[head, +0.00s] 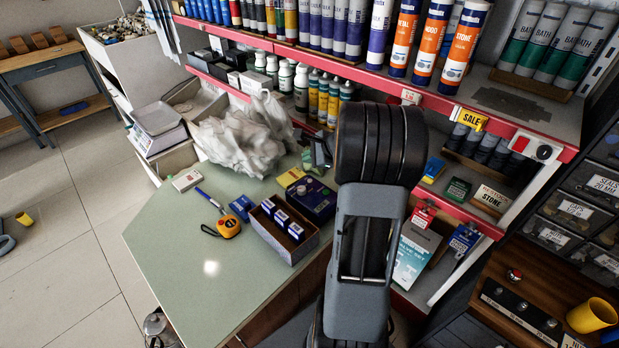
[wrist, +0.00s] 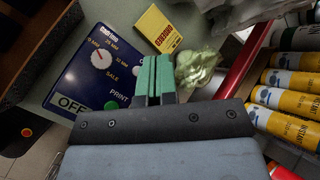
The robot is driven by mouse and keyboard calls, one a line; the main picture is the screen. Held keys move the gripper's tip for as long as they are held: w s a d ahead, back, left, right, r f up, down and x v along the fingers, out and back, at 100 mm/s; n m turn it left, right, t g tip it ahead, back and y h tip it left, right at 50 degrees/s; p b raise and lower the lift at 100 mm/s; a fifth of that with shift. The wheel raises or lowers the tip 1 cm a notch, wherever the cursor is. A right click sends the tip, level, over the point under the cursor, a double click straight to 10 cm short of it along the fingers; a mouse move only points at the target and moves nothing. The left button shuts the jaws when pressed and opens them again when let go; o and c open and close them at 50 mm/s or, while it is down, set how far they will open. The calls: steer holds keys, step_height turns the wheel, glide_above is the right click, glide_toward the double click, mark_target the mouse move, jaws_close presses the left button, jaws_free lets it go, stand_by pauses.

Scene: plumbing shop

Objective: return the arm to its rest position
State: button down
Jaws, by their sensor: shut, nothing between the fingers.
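My arm rises through the middle of the head view, with its dark rounded joint in front of the shelves. My gripper (wrist: 153,80) shows in the wrist view as two green fingers pressed together, with nothing between them. It is above the counter, beside a dark blue box with a dial and the words SALE, PRINT and OFF (wrist: 85,70). That box also stands on the counter in the head view (head: 312,203). A yellow pad (wrist: 159,28) lies just past the fingertips. I cannot tell how high the fingers are above the counter.
The green counter (head: 190,265) holds a tape measure (head: 228,227), a tray of small blue boxes (head: 268,236) and crumpled white plastic (head: 240,140). Red-edged shelves (head: 390,85) of tubes and bottles stand close behind my arm. Floor tiles (head: 60,240) are mostly clear at left.

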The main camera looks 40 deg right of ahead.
stand_by(0.4)
steer(key=s+f+n, duration=0.1)
steer(key=s+a+n+g, duration=0.1)
steer(key=s+a+f+n+g, duration=0.1)
steer(key=shift+s+f+n, duration=0.3)
steer(key=shift+s+n, duration=0.1)
steer(key=s+a+r+n+g+h+p, duration=0.1)
steer(key=s+a+r+n+p, duration=0.1)
steer(key=s+a+r+n, duration=0.2)
steer(key=s+a+r+n+g+h+p, duration=0.1)
steer(key=s+a+r+n+p, duration=0.2)
steer(key=s+a+r+n, duration=0.2)
steer(key=s+a+r+n+g+h+p, duration=0.1)
steer(key=s+a+r+n, duration=0.3)
steer(key=a+n, duration=0.6)
steer(key=shift+s+a+r+p, duration=0.3)
steer(key=shift+a+r+p, duration=0.4)
steer(key=shift+a+r, duration=0.3)
steer(key=shift+f, duration=0.1)
